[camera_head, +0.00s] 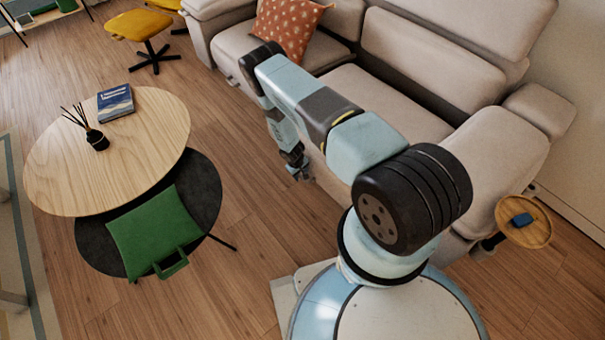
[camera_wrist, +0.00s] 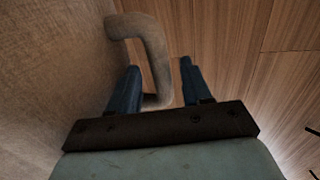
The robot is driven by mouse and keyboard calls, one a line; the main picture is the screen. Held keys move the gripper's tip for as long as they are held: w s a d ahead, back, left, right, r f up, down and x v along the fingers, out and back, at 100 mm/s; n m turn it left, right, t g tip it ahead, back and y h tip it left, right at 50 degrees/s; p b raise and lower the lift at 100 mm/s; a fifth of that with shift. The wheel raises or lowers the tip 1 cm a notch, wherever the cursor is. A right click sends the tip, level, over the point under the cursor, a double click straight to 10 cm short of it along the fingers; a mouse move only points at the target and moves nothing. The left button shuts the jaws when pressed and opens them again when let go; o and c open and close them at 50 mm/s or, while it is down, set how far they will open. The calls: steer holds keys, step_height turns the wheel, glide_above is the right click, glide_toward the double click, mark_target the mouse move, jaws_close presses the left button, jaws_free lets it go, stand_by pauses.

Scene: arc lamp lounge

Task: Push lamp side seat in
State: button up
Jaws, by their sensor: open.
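A beige sofa (camera_head: 365,85) runs across the back, with seat cushions side by side. My gripper (camera_head: 299,173) is low in front of the seat beside the cushion end. In the wrist view my gripper (camera_wrist: 158,78) is open, and a beige loop handle (camera_wrist: 152,45) on the fabric front (camera_wrist: 55,70) shows between its fingers. I cannot tell whether the fingers touch the handle. My arm hides part of the seats and their front edges, so how far each seat stands out is unclear. No lamp shows clearly.
A round wooden table (camera_head: 60,170) with a book (camera_head: 115,102) and reed diffuser (camera_head: 97,140) stands left. A small round side table (camera_head: 540,232) is right. Wood floor (camera_head: 230,260) between is clear.

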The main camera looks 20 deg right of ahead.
steer(key=shift+c, duration=0.4)
jaws_close()
steer(key=shift+w, duration=0.1)
